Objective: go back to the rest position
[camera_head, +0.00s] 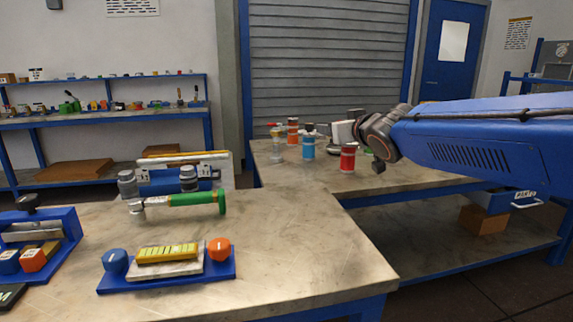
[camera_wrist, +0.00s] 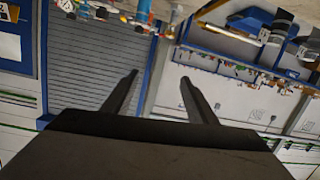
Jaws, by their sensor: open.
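My arm (camera_head: 480,140) reaches in from the right in the head view, over the back table. Its wrist (camera_head: 378,132) is at the right of the vessels there, and the gripper's fingers cannot be made out clearly in that view. In the wrist view my gripper (camera_wrist: 159,76) shows two dark fingers spread apart with nothing between them. A red vessel (camera_head: 348,158), a blue vessel (camera_head: 308,148) and an orange-red vessel (camera_head: 293,131) stand upright on the back table (camera_head: 300,177).
The front table (camera_head: 320,245) holds a blue stand (camera_head: 225,272) with a blue and an orange knob, and a green-handled tool (camera_head: 195,199). A shelf (camera_head: 100,122) with small items stands at the back left. A roller shutter (camera_head: 330,60) is behind the back table.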

